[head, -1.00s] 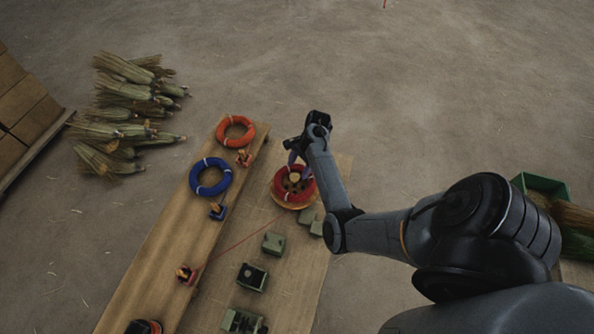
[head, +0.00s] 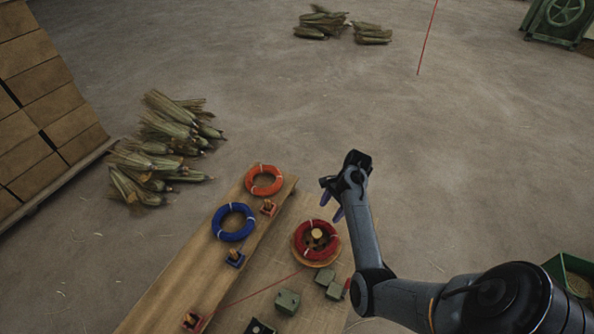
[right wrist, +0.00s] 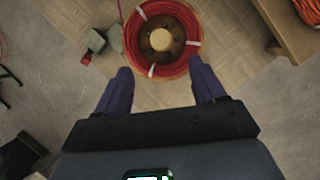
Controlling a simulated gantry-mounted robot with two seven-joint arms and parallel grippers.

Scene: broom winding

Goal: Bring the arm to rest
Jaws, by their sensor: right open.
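My right gripper (head: 333,205) is above and beside the red coil, apart from it, at the far right part of the bench. In the right wrist view its two purple fingers (right wrist: 160,88) are spread apart with nothing between them. The red coil (head: 301,246) sits around a wooden hub (head: 317,236) on a round wooden disc; it also shows in the right wrist view (right wrist: 192,58). My left gripper is not in view.
An orange coil (head: 264,180) and a blue coil (head: 233,222) lie on the long plank (head: 185,281). Small green blocks (head: 287,301) stand near the red coil. Corn-like bundles (head: 160,145) and stacked boxes (head: 40,90) are at left.

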